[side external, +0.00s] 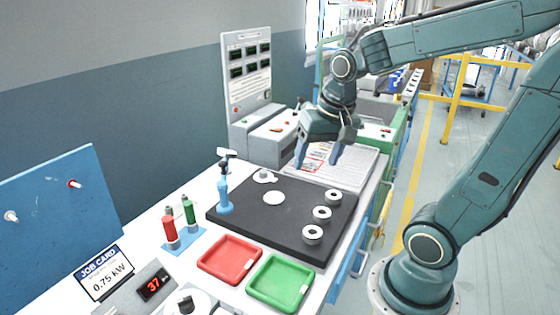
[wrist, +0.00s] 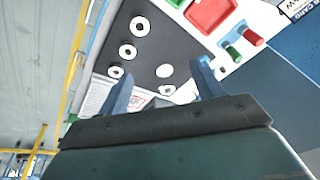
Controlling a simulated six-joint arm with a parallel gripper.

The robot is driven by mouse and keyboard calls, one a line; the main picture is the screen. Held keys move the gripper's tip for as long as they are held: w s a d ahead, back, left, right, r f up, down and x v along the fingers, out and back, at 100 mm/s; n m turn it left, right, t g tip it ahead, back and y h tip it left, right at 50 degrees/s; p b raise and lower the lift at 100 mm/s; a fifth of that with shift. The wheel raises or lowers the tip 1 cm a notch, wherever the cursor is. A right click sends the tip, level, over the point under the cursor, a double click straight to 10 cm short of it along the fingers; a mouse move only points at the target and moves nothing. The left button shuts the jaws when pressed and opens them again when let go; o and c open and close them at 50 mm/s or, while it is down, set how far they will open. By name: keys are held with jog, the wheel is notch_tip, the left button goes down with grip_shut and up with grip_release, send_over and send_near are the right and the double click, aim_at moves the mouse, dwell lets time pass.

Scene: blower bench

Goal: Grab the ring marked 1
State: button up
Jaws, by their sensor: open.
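Three white rings with dark centres lie in a row along the right side of a black mat (side external: 240,215) in the side view: the far ring (side external: 333,196), the middle ring (side external: 321,213) and the near ring (side external: 312,234). The wrist view shows them at the upper left, as one ring (wrist: 139,26), another (wrist: 128,51) and a third (wrist: 115,71). Their markings are too small to read, so I cannot tell which is 1. My gripper (side external: 318,157) is open and empty, above the back of the bench, beyond the rings and apart from them.
A white disc (side external: 274,198) and a small white fitting (side external: 264,177) lie on the mat. A blue upright tool (side external: 224,190) stands at its left edge. Red (side external: 230,260) and green (side external: 281,284) trays lie in front. A control panel (side external: 248,75) rises behind.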

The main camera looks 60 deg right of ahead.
jog(key=w+d+f+m+g, duration=0.2)
jog(key=d+f+m, duration=0.3)
jog(key=d, duration=0.1)
jog(key=m+g+y, duration=0.1)
jog(key=m, duration=0.4)
send_over(322, 209)
jog(key=a, duration=0.1)
jog(key=f, duration=0.5)
jog(key=shift+s+a+f, duration=0.1)
jog(key=shift+s+f, duration=0.2)
jog(key=shift+f, duration=0.1)
jog(key=shift+f, duration=4.25)
jog(key=shift+f, duration=0.1)
jog(key=shift+f, duration=2.5)
jog(key=c, duration=1.2)
